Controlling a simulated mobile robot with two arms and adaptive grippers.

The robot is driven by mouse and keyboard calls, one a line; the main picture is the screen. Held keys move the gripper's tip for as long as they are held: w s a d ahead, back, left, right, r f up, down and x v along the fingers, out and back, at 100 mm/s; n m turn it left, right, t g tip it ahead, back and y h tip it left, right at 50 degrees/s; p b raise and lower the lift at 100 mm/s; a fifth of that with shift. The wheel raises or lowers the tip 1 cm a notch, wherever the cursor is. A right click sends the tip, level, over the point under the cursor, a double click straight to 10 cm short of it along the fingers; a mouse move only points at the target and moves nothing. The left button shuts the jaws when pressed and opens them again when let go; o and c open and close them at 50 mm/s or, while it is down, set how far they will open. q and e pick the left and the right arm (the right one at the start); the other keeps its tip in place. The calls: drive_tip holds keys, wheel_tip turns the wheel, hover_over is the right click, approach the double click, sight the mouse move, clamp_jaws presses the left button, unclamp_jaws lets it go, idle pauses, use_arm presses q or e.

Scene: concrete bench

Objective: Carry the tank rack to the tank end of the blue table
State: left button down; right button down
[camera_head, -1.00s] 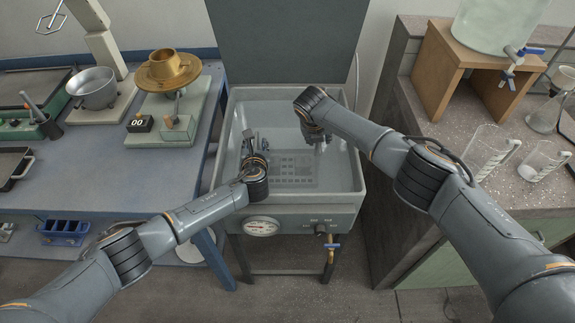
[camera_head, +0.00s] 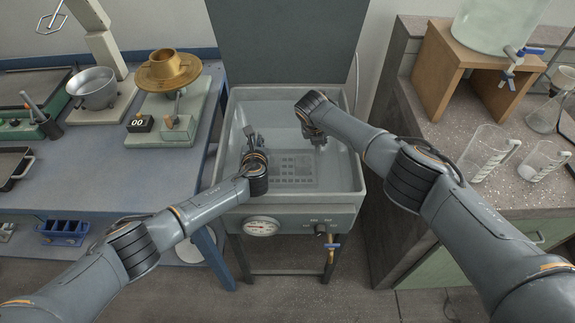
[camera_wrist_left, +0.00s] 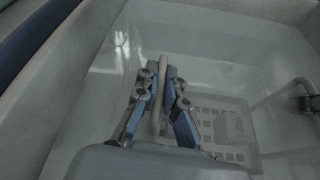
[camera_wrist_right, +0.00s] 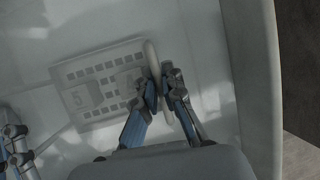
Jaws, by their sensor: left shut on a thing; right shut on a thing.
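The tank rack (camera_head: 292,168) is a pale plate with rows of square holes, low inside the grey tank (camera_head: 352,178). It also shows in the left wrist view (camera_wrist_left: 235,128) and the right wrist view (camera_wrist_right: 98,72). My left gripper (camera_head: 250,136) is shut on a pale upright bar at the rack's left side, seen between its fingers (camera_wrist_left: 162,75). My right gripper (camera_head: 317,138) is shut on a similar bar at the right side (camera_wrist_right: 160,78). A "5" marks a pale patch on the rack. I cannot tell whether the rack touches the tank floor.
The blue table (camera_head: 188,168) stands left of the tank, holding a brass wheel-like piece (camera_head: 168,70), a metal pot (camera_head: 93,88) and a small black display (camera_head: 140,123). The right counter (camera_head: 443,112) holds glass beakers (camera_head: 492,150). The tank's raised lid (camera_head: 288,42) stands behind.

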use_arm(q)
drive_tip(key=shift+w+r, duration=0.1)
drive_tip(key=shift+r, duration=0.05)
use_arm(e)
drive_tip(key=shift+w+r, duration=0.1)
drive_tip(key=shift+r, duration=0.1)
